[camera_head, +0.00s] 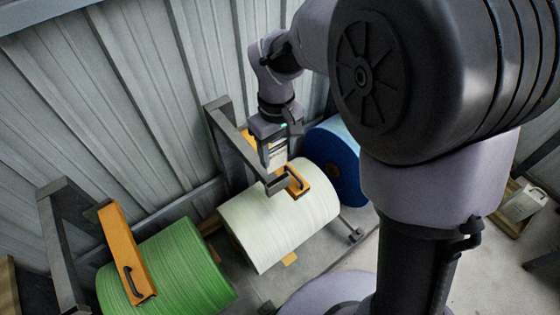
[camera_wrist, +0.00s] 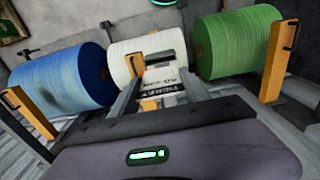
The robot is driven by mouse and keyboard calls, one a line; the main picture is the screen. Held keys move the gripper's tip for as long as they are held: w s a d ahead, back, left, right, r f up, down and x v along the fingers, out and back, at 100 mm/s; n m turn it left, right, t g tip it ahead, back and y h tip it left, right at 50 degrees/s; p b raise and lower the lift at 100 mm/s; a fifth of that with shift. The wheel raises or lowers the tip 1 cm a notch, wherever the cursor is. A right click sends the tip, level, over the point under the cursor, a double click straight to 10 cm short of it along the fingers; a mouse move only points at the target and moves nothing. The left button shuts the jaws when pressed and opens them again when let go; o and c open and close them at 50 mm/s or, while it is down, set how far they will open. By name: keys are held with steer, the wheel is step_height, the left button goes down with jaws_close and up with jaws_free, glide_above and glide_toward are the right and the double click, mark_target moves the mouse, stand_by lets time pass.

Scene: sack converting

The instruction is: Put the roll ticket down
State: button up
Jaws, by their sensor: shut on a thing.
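The roll ticket (camera_wrist: 170,86) is a small white card with dark print, seen in the wrist view between my gripper's fingers (camera_wrist: 160,90). My gripper is shut on it. In the head view my gripper (camera_head: 276,158) points down above the far end of the white roll (camera_head: 275,220), and the pale ticket shows only as a small patch there. I cannot tell whether the ticket touches anything below. The white roll also shows behind the ticket in the wrist view (camera_wrist: 125,52).
A green roll (camera_head: 168,268) lies left of the white one and a blue roll (camera_head: 337,150) right of it. Orange arms with dark handles (camera_head: 125,250) lie against rolls. Dark metal stands (camera_head: 62,240) rise beside them. A corrugated wall (camera_head: 110,100) is behind.

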steer(key=f+b, duration=0.2)
steer(key=f, duration=0.7)
steer(key=shift+s+f, duration=0.15)
steer(key=shift+s, duration=0.05)
